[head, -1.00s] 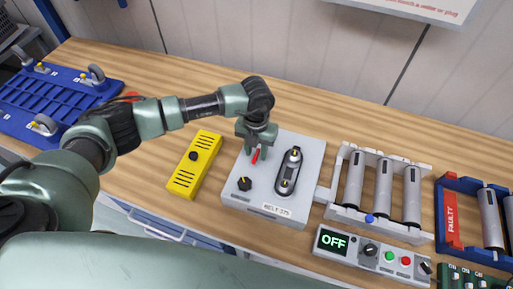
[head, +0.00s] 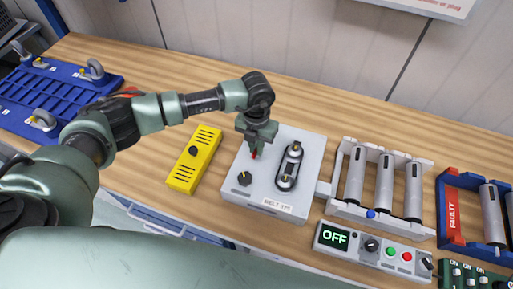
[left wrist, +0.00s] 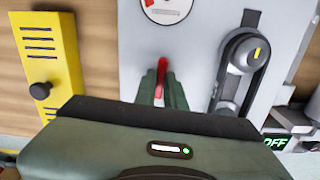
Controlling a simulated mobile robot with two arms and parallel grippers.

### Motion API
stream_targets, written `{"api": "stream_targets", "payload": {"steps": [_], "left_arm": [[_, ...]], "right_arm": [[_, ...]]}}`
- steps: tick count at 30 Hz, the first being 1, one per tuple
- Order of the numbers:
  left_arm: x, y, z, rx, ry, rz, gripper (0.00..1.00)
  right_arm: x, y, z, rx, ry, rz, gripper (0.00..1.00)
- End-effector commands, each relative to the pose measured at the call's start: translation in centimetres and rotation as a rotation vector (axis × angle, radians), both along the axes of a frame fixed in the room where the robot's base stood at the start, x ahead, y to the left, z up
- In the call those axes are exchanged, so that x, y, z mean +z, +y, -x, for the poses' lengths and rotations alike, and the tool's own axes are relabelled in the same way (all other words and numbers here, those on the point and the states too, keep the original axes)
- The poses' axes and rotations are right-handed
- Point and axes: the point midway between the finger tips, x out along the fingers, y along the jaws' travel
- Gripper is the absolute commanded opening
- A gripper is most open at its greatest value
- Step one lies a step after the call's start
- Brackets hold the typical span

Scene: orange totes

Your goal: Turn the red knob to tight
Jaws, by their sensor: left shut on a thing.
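The red knob (head: 254,155) sits on the grey belt box (head: 310,155), near its upper left. My left gripper (head: 256,146) is above it, pointing down, with its fingers shut on the knob. In the left wrist view the red knob (left wrist: 162,68) shows as a narrow upright bar between the green fingers (left wrist: 163,85). A round white dial with a red sector (left wrist: 166,8) is partly cut off at the top of that view. The knob's base is hidden by the fingers. My right gripper is out of view.
The box also carries a black knob (head: 244,178) and a belt loop on two pulleys (head: 289,166). A yellow box (head: 194,160) stands to the left. A roller stand (head: 348,208) and a control panel reading OFF (head: 335,237) are to the right.

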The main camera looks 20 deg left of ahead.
Motion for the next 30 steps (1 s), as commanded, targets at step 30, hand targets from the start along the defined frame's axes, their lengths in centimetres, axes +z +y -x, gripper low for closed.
{"api": "stream_targets", "payload": {"steps": [30], "left_arm": [[-0.6,0.0,-0.2,-0.917,-0.009,-0.001,0.0]], "right_arm": [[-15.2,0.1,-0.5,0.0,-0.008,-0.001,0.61]]}}
